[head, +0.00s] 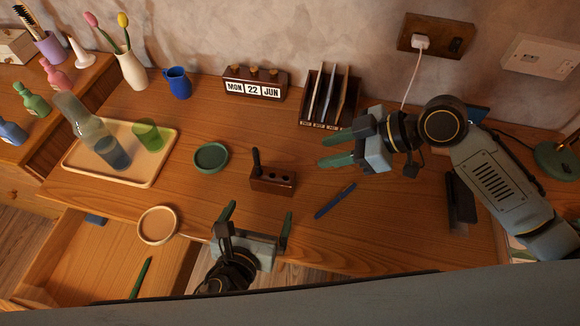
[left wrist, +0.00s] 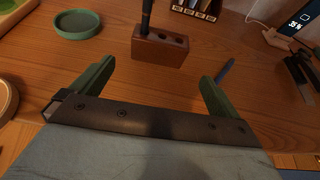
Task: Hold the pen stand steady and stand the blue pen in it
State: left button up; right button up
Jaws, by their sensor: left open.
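The pen stand (head: 272,184) is a dark wooden block with holes on the desk. A black pen (head: 256,162) stands in its left hole. The blue pen (head: 335,201) lies flat on the desk to the right of the stand. My left gripper (head: 258,220) is open and empty, in front of the stand and apart from it. In the left wrist view the stand (left wrist: 160,48) is beyond and between the fingers, and the blue pen (left wrist: 225,71) shows by the right finger, partly hidden. My right gripper (head: 333,150) is open and empty, above the desk behind the blue pen.
A green dish (head: 211,158) lies left of the stand. A tray (head: 75,160) with a bottle and green cup is further left. A calendar (head: 254,85) and a letter rack (head: 328,100) stand at the back. An open drawer (head: 75,262) is front left.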

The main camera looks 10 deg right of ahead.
aim_at(270, 186)
pick_arm(q)
jog(key=x, duration=1.3)
jog(key=c, duration=0.7)
